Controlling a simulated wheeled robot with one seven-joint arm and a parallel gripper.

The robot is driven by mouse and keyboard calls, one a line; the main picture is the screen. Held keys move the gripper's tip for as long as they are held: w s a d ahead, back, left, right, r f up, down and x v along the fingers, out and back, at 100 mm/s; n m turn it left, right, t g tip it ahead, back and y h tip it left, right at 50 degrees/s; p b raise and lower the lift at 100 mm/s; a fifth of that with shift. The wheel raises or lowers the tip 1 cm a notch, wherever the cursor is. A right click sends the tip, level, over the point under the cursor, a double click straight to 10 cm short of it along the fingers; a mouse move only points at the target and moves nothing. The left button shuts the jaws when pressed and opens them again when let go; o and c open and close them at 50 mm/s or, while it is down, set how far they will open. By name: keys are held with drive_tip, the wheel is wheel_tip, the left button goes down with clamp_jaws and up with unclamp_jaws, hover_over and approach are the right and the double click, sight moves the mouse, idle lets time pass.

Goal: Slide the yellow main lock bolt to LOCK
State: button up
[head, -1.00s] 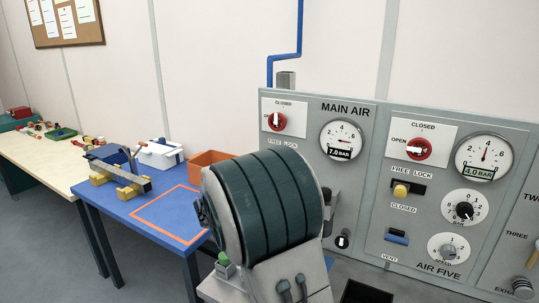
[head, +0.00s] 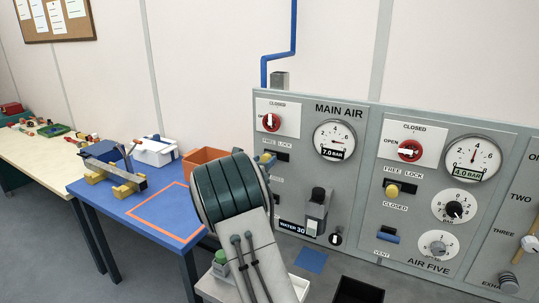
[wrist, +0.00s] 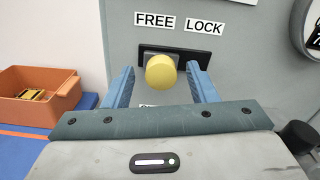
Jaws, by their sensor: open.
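The yellow main lock bolt (wrist: 161,72) is a round knob on a black slot plate (wrist: 203,57) below the FREE LOCK lettering in the wrist view. It sits toward the left part of the slot, under FREE. My gripper (wrist: 163,84) is open, with one blue finger left of the knob and one right of it. A gap shows on each side, wider on the right. In the head view my gripper (head: 266,161) is at the main air panel, in front of the slot, and my wrist hides part of the panel there.
A red main air valve (head: 270,122) is above the slot and a gauge (head: 334,141) to its right. Another panel with its own yellow knob (head: 392,190) stands right. An orange bin (wrist: 38,95) on the blue table (head: 117,208) is to the left.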

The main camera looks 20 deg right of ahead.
drive_tip(key=shift+x, duration=1.35)
